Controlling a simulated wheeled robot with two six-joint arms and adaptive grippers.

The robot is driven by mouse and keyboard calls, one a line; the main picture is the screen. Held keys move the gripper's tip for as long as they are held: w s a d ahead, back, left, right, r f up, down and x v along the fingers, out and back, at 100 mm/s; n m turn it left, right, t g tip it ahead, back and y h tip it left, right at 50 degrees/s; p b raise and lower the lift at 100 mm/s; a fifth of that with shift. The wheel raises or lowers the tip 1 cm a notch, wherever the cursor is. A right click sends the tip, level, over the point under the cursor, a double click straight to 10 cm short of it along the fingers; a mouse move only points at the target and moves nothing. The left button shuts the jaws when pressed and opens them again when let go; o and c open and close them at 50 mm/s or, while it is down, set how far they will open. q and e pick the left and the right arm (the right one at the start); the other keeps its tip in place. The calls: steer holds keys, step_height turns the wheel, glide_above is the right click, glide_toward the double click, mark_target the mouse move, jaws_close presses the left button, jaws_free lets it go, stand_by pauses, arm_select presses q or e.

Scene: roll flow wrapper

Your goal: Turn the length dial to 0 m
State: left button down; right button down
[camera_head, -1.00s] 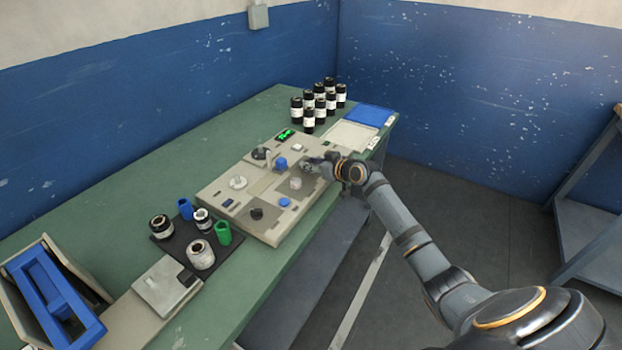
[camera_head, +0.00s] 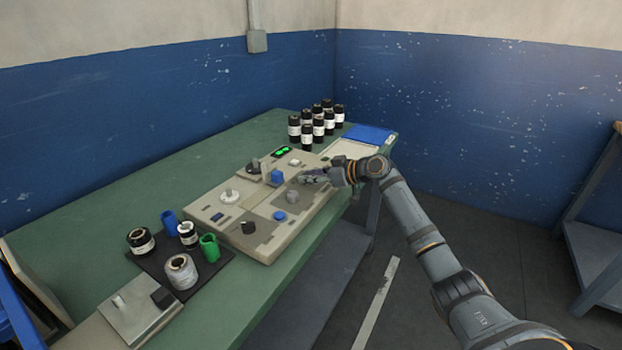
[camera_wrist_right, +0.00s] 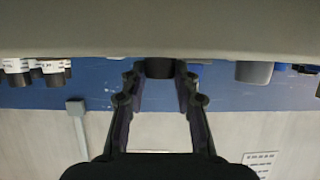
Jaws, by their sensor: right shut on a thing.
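The control panel (camera_head: 205,207) is a beige board on the green table, with several knobs and a small green-lit display (camera_head: 281,152). My right gripper (camera_head: 306,179) reaches in from the right, low over the panel's right side. In the right wrist view, its fingers (camera_wrist_right: 160,75) are closed on a dark round knob (camera_wrist_right: 160,67). The head view hides this knob behind the gripper. I cannot read a dial scale or the display figures, so the length setting cannot be told. My left gripper is not in view.
Beside the gripper stand a grey cylinder (camera_head: 292,196) and a blue block (camera_head: 277,176). A blue button (camera_head: 280,216), a black knob (camera_head: 248,227) and a white dial (camera_head: 229,195) are nearby. Bottles (camera_head: 307,134) stand behind; a dark tray (camera_head: 210,265) holds containers.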

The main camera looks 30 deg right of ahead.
steer(key=c, duration=1)
jaws_free()
steer(key=v, duration=1.1)
steer(key=shift+s+d, duration=0.2)
steer(key=shift+s, duration=0.2)
steer(key=shift+r, duration=0.1)
